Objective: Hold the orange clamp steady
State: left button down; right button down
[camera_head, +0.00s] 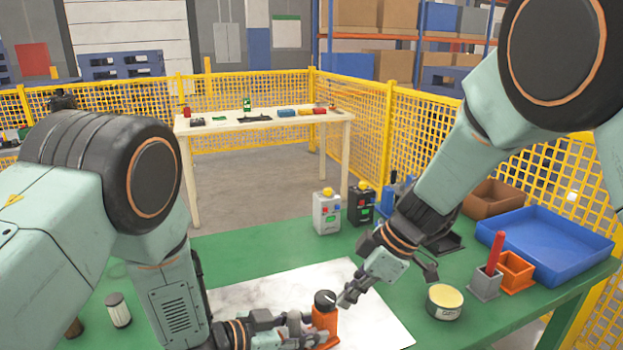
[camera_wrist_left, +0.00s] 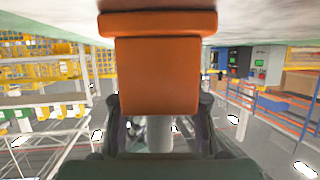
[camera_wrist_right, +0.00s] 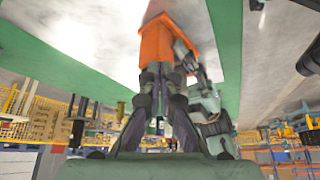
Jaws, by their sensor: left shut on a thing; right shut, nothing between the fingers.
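In the left wrist view the orange body (camera_wrist_left: 157,75) fills the middle between the fingers. My right gripper (camera_head: 346,298) is shut and empty, just to the right of the knob. In the right wrist view its fingertips (camera_wrist_right: 160,78) are close to the orange clamp (camera_wrist_right: 156,45); I cannot tell whether they touch.
A round tin (camera_head: 444,302), a grey holder (camera_head: 486,283) with a red handle, an orange bin (camera_head: 515,272) and a blue tray (camera_head: 545,246) stand at the right. Two control boxes (camera_head: 327,212) (camera_head: 361,205) stand behind the sheet.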

jog(key=shift+s+a, duration=0.2)
jog(key=shift+s, duration=0.2)
dwell(0.3)
jog(key=shift+d, duration=0.1)
notch_tip(320, 180, up, 6)
jog(key=shift+s+d, duration=0.15)
jog(key=shift+d, duration=0.1)
dwell(0.6)
jog(key=w+f, duration=0.3)
jog(key=f, duration=0.3)
dwell(0.8)
jog(key=shift+a, duration=0.15)
dwell(0.7)
jog(key=shift+s, duration=0.25)
